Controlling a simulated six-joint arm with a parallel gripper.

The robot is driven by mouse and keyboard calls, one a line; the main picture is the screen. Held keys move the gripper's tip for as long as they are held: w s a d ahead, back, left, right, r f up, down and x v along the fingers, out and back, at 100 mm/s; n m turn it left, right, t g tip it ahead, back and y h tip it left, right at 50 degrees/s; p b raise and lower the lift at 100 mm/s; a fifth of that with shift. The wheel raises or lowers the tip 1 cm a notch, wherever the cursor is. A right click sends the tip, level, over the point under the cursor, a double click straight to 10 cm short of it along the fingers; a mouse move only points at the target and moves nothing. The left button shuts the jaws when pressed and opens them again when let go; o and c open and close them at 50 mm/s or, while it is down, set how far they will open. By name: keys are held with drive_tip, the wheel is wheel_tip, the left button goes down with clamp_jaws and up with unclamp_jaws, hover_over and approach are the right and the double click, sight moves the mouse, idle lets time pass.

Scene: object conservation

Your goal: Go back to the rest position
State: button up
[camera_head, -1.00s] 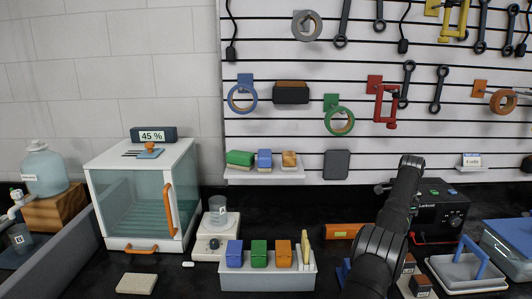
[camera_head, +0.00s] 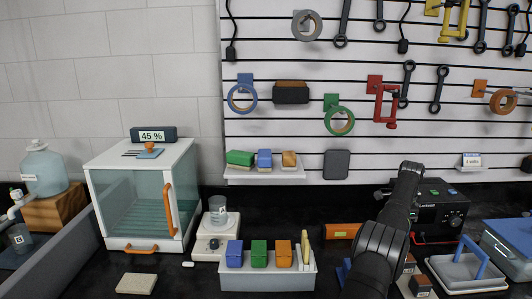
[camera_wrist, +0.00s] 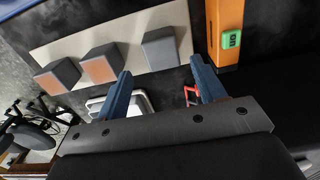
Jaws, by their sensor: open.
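My gripper (camera_wrist: 161,65) shows in the wrist view with its two blue fingers spread apart. Nothing is between the fingers, so it is open and empty. Beyond the fingertips lies a pale board (camera_wrist: 140,30) with several dark blocks on it, one of them a grey block (camera_wrist: 160,48).
A white tray with blue, green and orange blocks (camera_head: 259,254) stands left of my arm. A black box device (camera_head: 442,207) and a grey tray with a blue handle (camera_head: 468,268) are to the right. A glass-fronted cabinet (camera_head: 140,205) stands far left.

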drive_tip(key=s+d+r, duration=0.5)
drive_tip(key=s+r, duration=0.2)
drive_tip(key=s, duration=0.4)
drive_tip(key=s+a, duration=1.3)
drive_tip(key=a, duration=0.4)
drive_tip(key=shift+a+r, duration=0.3)
drive_tip(key=shift+a, duration=0.1)
drive_tip(key=shift+s, duration=0.1)
drive_tip(key=w+d+r, duration=0.2)
drive_tip(key=w+d, duration=0.5)
drive_tip(key=d, duration=0.3)
drive_tip(key=shift+w+d, duration=0.15)
drive_tip(key=shift+d, duration=0.25)
